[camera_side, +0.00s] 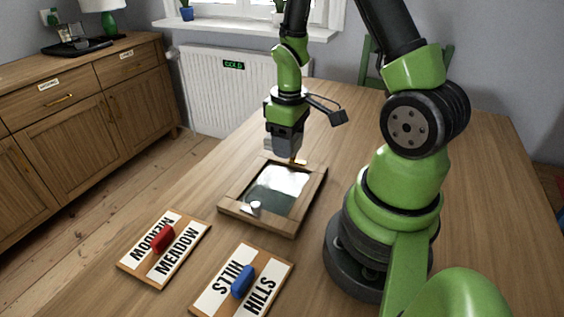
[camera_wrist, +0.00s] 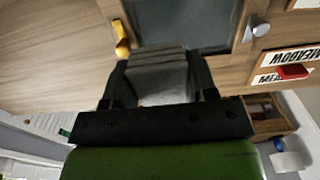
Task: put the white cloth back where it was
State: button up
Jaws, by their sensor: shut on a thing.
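My gripper (camera_side: 287,150) points down above the far edge of a wooden-framed panel (camera_side: 308,206). In the wrist view my gripper (camera_wrist: 160,92) is shut on a grey, layered bundle (camera_wrist: 158,66), which looks like the white cloth folded and in shade. The bundle shows as a grey block (camera_side: 287,146) in the side view, apart from the panel as far as I can tell. The panel has a dark, shiny middle with a bright reflection. No other white cloth is in view.
A pale knob (camera_side: 253,208) sits at the panel's near side, and a small yellow piece (camera_wrist: 122,40) is near its far edge. A MEADOW board (camera_side: 184,258) with a red handle and a HILLS board (camera_side: 219,292) with a blue handle lie in front. The table's right side is clear.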

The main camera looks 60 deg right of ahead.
jog(key=w, duration=0.7)
jog(key=shift+w+a, duration=0.35)
send_near(223, 174)
notch_tip(223, 174, down, 7)
jog(key=shift+f, duration=0.15)
jog(key=shift+f, duration=0.15)
jog(key=o, duration=1)
jog(key=shift+c, duration=0.2)
